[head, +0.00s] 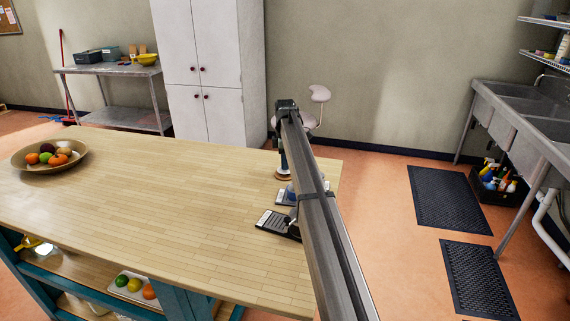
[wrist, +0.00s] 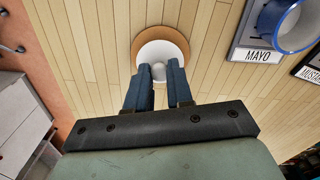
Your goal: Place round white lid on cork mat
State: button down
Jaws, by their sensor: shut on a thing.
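The round white lid (wrist: 158,50) with a small knob shows in the wrist view, directly in front of my fingers. My gripper (wrist: 159,82) is shut on the lid at its knob. The round cork mat (wrist: 168,31) lies on the table behind the lid, and its tan rim shows around the lid's far side. Whether the lid touches the mat or hovers just above it, I cannot tell. In the head view the mat (head: 282,177) is at the table's right side, below my gripper, and my arm hides part of this area.
A blue container (wrist: 289,20) stands on a MAYO label board (wrist: 254,55); another dark label board (head: 271,223) lies nearer. A bowl of fruit (head: 25,164) stands at the table's far left. The middle of the wooden table (head: 165,205) is clear.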

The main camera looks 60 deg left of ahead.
jog(key=shift+f, duration=0.45)
jog(key=shift+f, duration=0.1)
jog(key=c, duration=1)
grip_release()
notch_tip(320, 180, up, 12)
